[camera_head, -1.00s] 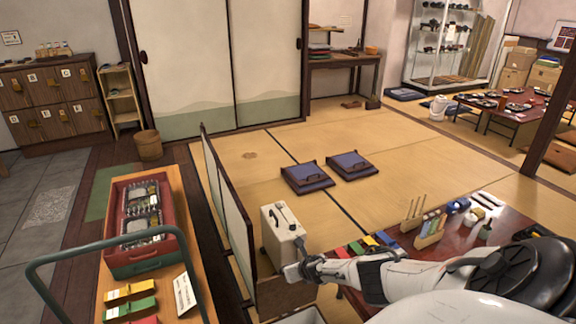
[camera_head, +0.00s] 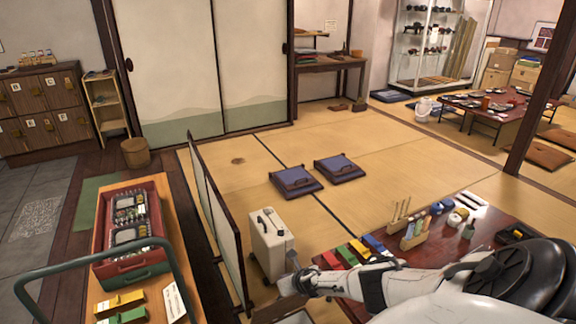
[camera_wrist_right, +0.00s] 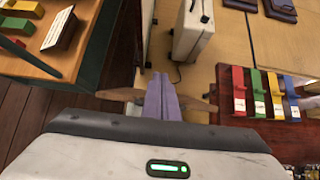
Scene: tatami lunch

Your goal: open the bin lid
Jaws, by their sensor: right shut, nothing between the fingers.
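No bin or lid can be told for certain. A brown panel (camera_head: 268,312) and a pale rim (camera_head: 298,318) show just below my right gripper at the bottom of the head view, mostly cut off. My right gripper (camera_head: 292,284) is shut and empty, in front of a cream upright case (camera_head: 270,245) with a dark handle on top. In the right wrist view my lavender fingers (camera_wrist_right: 160,82) are together, with tan pieces showing on either side of them; whether they touch is unclear. The case (camera_wrist_right: 192,32) stands beyond the fingertips. My left gripper is out of view.
A low folding screen (camera_head: 218,225) stands left of the case. A wooden counter (camera_head: 185,240) with a red tray (camera_head: 104,240) is at the left. A dark red table (camera_head: 460,255) with coloured boxes is at the right. Open tatami (camera_head: 235,160) lies behind.

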